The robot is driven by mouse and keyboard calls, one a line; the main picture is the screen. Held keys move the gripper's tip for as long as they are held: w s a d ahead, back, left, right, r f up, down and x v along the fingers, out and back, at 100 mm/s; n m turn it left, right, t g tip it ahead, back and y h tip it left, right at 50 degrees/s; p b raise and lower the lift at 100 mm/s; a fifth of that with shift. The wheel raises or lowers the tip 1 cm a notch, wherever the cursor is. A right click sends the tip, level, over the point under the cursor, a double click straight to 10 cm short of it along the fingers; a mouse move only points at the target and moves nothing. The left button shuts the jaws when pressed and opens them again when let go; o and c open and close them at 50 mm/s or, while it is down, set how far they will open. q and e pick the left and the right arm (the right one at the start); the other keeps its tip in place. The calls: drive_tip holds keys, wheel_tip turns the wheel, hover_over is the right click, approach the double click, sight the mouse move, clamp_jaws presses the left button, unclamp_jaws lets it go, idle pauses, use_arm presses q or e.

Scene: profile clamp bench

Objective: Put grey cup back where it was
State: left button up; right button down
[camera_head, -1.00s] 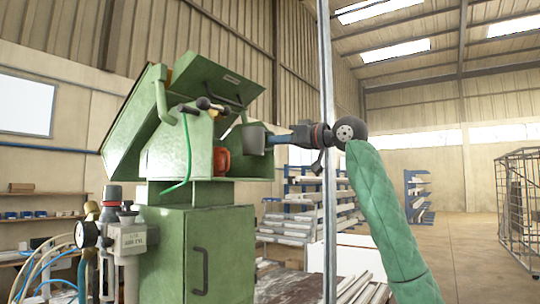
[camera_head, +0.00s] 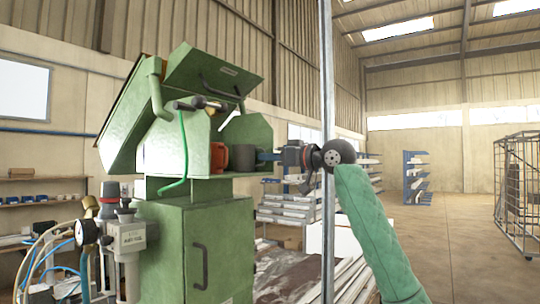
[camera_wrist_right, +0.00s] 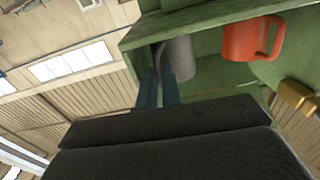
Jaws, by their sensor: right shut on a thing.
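The grey cup (camera_head: 244,156) is upright in the open compartment of the green machine (camera_head: 226,133), right of the red cup (camera_head: 219,157). My right gripper (camera_head: 266,157) reaches in from the right and is shut on the grey cup. In the right wrist view the gripper's blue fingers (camera_wrist_right: 158,90) close on the grey cup (camera_wrist_right: 180,58) at its edge. The red cup (camera_wrist_right: 252,40) stands apart from it, on the green surface. Whether the grey cup's base touches the compartment floor is hard to tell. My left gripper is not in view.
The machine's raised green lid (camera_head: 213,78) is above the cups. A green hose (camera_head: 184,150) hangs at the compartment's left. A metal post (camera_head: 328,230) stands close to my right arm. Gauges and hoses (camera_head: 88,232) are at the lower left.

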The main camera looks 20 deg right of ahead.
drive_tip(key=shift+a, duration=0.1)
drive_tip(key=shift+f, duration=0.1)
drive_tip(key=c, duration=1.8)
unclamp_jaws()
drive_tip(key=shift+c, duration=0.2)
drive_tip(key=shift+s, duration=0.1)
